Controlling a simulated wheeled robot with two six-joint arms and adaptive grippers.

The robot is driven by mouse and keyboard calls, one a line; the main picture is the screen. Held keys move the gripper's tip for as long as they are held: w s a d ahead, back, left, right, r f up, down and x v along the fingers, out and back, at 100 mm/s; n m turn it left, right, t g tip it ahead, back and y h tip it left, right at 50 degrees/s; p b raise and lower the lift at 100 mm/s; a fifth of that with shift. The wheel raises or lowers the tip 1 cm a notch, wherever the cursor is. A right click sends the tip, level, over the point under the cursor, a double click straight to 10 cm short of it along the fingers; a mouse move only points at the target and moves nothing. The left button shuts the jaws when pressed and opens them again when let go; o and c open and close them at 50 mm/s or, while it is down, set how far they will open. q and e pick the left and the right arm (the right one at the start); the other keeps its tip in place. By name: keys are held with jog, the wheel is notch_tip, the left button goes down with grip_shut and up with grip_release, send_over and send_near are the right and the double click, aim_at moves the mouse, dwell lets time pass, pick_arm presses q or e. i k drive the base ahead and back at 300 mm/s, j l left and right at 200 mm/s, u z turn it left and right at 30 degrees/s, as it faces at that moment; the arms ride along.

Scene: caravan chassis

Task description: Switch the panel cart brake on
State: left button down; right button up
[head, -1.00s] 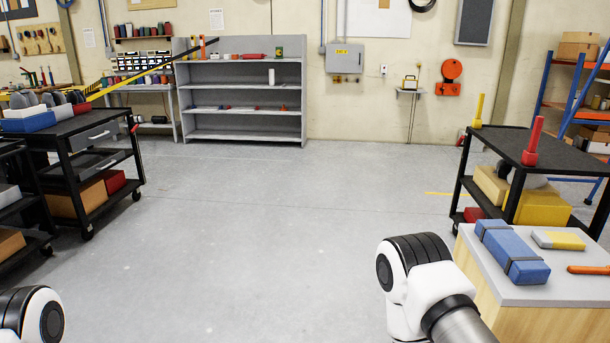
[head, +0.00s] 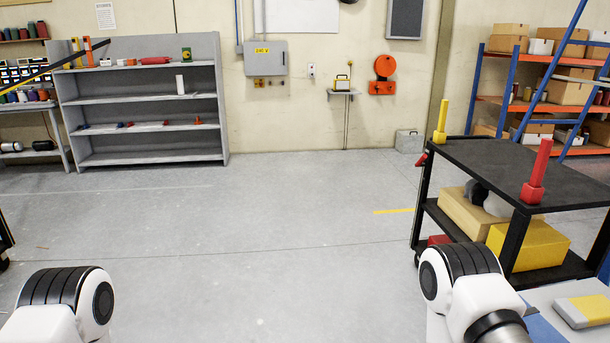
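A black two-shelf cart (head: 500,158) stands at the right, likely the panel cart. A yellow post (head: 441,122) rises at its far left corner and a red post (head: 537,172) at its near left corner. A small red part (head: 421,161) sticks out at its left edge; I cannot tell whether this is the brake. Boxes lie on its lower shelf, including a yellow box (head: 530,246). White and black links of both my arms show at the bottom edge, but neither gripper is in view.
A pale worktop with a grey and yellow block (head: 584,311) is close at the lower right, in front of the cart. Grey shelves (head: 140,98) stand at the back left. A blue and orange rack (head: 498,100) is behind the cart. The middle floor is clear.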

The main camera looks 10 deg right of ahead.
aim_at(421, 163)
jog(key=i+j+z, duration=0.3)
jog(key=i+z, duration=0.15)
jog(key=i, duration=0.35)
jog(key=i+j+z, duration=0.5)
jog(key=i, duration=0.2)
jog(key=i+j+z, duration=0.45)
jog(key=i+j, duration=0.15)
jog(key=j, duration=0.3)
jog(key=i+j+z, duration=0.15)
jog(key=i, duration=0.2)
jog(key=i+j+z, duration=0.45)
jog(key=i+j, duration=0.25)
jog(key=i, duration=0.3)
jog(key=i+j+z, duration=0.3)
jog(key=i+j, duration=0.45)
jog(key=i, duration=0.05)
